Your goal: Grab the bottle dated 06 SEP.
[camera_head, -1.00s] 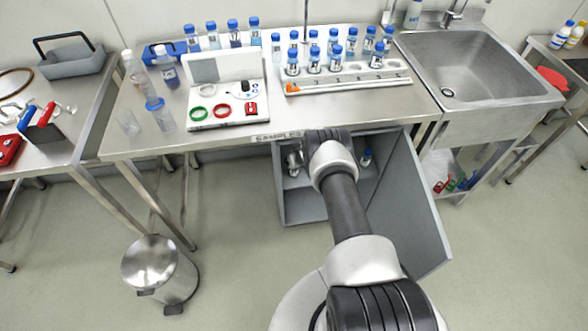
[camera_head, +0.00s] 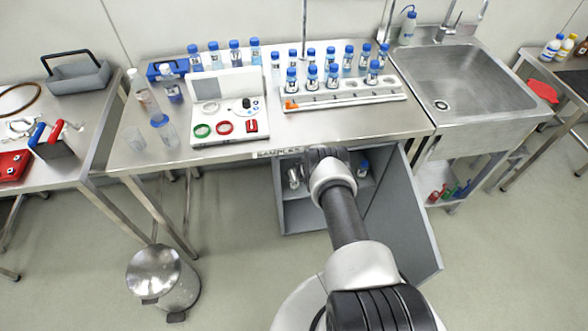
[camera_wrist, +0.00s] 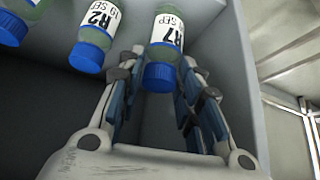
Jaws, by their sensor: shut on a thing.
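In the wrist view my gripper (camera_wrist: 161,68) is shut on a blue-capped bottle (camera_wrist: 165,40) marked R7. Its cap points toward my palm. Its label shows SEP, but I cannot read the day clearly. A second blue-capped bottle (camera_wrist: 94,36) marked R2, with a label that looks like 19 SEP, stands beside it, apart from my fingers. In the head view my arm reaches into the open grey cabinet (camera_head: 298,215) under the SAMPLES label; my wrist hides the gripper and the held bottle there.
The cabinet's open door (camera_head: 412,215) stands to the right of my arm. The table edge (camera_head: 225,160) runs above the opening. A blue-capped bottle (camera_head: 364,167) shows inside at the right. A white rack (camera_head: 335,98) with several bottles stands on the table. A steel bin (camera_head: 160,280) is at left.

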